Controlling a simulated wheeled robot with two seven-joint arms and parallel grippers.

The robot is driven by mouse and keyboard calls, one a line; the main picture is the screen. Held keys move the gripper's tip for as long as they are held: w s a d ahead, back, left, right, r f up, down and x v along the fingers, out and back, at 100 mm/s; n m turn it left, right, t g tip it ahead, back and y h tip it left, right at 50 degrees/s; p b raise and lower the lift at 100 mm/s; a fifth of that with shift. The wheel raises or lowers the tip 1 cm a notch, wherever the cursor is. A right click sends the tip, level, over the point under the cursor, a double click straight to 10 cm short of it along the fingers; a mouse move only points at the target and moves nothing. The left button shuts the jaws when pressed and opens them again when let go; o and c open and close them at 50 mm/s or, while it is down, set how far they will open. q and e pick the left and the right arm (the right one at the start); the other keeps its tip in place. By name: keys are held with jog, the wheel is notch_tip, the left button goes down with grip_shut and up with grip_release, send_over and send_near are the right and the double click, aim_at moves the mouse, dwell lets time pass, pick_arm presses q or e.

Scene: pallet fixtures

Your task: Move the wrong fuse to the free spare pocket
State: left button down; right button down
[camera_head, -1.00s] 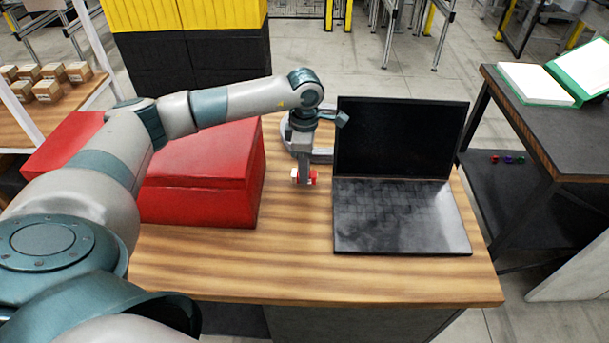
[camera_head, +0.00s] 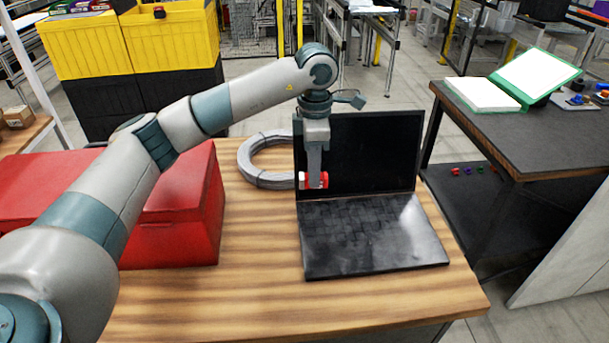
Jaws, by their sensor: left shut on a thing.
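My left gripper (camera_head: 314,176) is shut on a red fuse with a white end (camera_head: 323,180). It points down and holds the fuse in the air in front of the laptop screen, above the wooden table. The fingers hide part of the fuse. My right gripper is not in view. I cannot make out a spare pocket. A grey tray (camera_head: 577,103) with small blue and red pieces lies on the dark table at the right edge, too small to read.
An open black laptop (camera_head: 370,235), a grey cable coil (camera_head: 248,170) and a red toolbox (camera_head: 180,245) stand on the wooden table (camera_head: 255,300). A green binder (camera_head: 533,78) lies on the dark table (camera_head: 510,135). Small coloured pieces (camera_head: 480,170) lie on its lower shelf. Yellow crates (camera_head: 90,45) stand behind.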

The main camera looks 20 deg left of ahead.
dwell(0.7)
pick_arm(q)
jog(key=shift+s+d+f+m, duration=0.15)
jog(key=shift+s+m, duration=0.2)
jog(key=shift+m, duration=0.2)
jog(key=shift+s+d+f+m, duration=0.15)
jog(key=shift+s+m, duration=0.15)
jog(key=shift+m, duration=0.25)
jog(key=s+d+f+m, duration=0.1)
jog(key=s+m, duration=0.4)
jog(key=m, duration=0.1)
jog(key=s+d+f+m, duration=0.1)
jog(key=s+f+m, duration=0.1)
jog(key=s+m, duration=0.3)
jog(key=s+d+f+m, duration=0.2)
jog(key=s+m, duration=0.3)
jog(key=m, duration=0.4)
jog(key=shift+f, duration=0.15)
jog(key=shift+s+d+f+m, duration=0.15)
jog(key=shift+s+m, duration=0.25)
jog(key=shift+m, duration=0.3)
